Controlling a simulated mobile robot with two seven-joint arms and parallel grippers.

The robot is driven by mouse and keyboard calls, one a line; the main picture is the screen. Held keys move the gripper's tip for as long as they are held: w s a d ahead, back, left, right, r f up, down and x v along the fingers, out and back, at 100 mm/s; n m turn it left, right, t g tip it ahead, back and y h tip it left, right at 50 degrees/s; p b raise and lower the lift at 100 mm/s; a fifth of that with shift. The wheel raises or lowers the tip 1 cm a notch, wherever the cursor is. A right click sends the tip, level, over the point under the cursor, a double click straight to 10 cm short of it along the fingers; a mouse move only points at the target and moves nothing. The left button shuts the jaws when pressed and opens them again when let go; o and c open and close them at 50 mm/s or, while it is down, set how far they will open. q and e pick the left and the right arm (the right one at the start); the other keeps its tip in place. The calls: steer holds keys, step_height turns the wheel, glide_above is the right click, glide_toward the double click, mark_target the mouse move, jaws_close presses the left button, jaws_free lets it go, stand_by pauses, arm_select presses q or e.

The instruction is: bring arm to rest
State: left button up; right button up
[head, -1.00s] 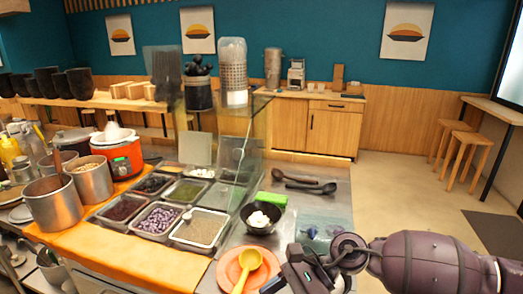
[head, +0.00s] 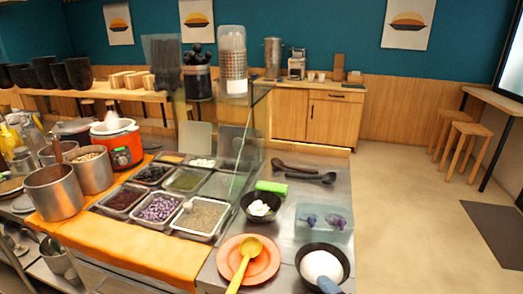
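Neither of my arms nor grippers shows in the head view now. A yellow ladle (head: 244,262) lies on an orange plate (head: 266,266) at the counter's front. A dark bowl with white contents (head: 322,267) stands to its right, with a blue-grey handle-like piece at its lower edge. A smaller black bowl (head: 247,207) holds white balls (head: 260,208). Topping trays, among them one of purple beans (head: 160,209) and one of grainy topping (head: 202,217), sit in the counter on the left.
A clear container (head: 325,224) with purple items, a green block (head: 271,187) and dark ladles (head: 318,178) lie on the steel counter. A glass guard (head: 250,140) stands behind the trays. Metal pots (head: 57,193) and an orange cooker (head: 117,147) stand left. Open floor lies right.

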steer(key=s+d+f+m+g+h, duration=0.4)
steer(key=s+d+f+m+h, duration=0.5)
steer(key=s+d+f+m, duration=0.5)
step_height(320, 180, down, 2)
steer(key=d+m, duration=0.1)
steer(key=m, duration=0.2)
steer(key=shift+s+d+g+h, duration=0.15)
steer(key=shift+d+g+h, duration=0.15)
steer(key=shift+g, duration=0.1)
